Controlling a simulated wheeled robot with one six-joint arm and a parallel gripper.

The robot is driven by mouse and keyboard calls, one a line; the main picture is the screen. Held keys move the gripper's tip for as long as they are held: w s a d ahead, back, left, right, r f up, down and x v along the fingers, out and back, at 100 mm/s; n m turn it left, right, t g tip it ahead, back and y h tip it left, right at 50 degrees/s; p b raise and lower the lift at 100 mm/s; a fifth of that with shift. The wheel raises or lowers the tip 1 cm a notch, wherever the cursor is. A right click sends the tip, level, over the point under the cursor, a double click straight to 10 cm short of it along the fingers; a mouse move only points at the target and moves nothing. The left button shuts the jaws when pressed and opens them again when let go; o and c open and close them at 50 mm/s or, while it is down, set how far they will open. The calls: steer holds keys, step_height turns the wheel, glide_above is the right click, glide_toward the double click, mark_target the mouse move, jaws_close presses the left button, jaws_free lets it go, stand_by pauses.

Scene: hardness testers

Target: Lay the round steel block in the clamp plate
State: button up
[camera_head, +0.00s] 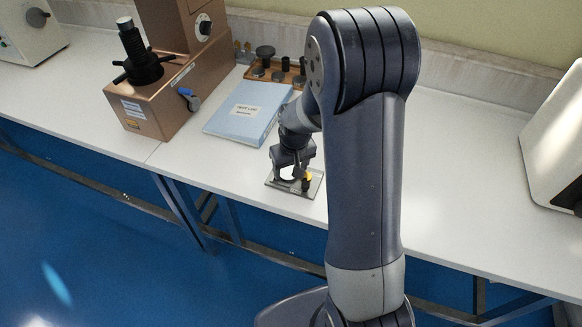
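The clamp plate (318,186) is a flat grey metal plate on the white bench, near its front edge. A small yellow part (309,175) shows at its right side, above a dark part. My gripper (292,173) points down right over the plate, with its fingers low and close to it. It covers much of the plate's middle. I cannot make out the round steel block; it may be hidden at or under the gripper. The fingers are too small and dark to tell if they are open or shut.
Behind my gripper lies a light blue folder (232,125). A tray (262,78) with several dark round parts stands further back. A brown tester (180,85) stands at the left, a pale machine (556,140) at the far right. The bench (450,180) right of my arm is clear.

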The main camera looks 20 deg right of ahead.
steer(key=shift+s+a, duration=0.1)
steer(key=shift+r, duration=0.2)
steer(key=r, duration=0.4)
steer(key=s+r, duration=0.1)
steer(key=r, duration=0.6)
steer(key=shift+s+r+p, duration=0.3)
steer(key=shift+s+r, duration=0.05)
steer(key=shift+r, duration=0.05)
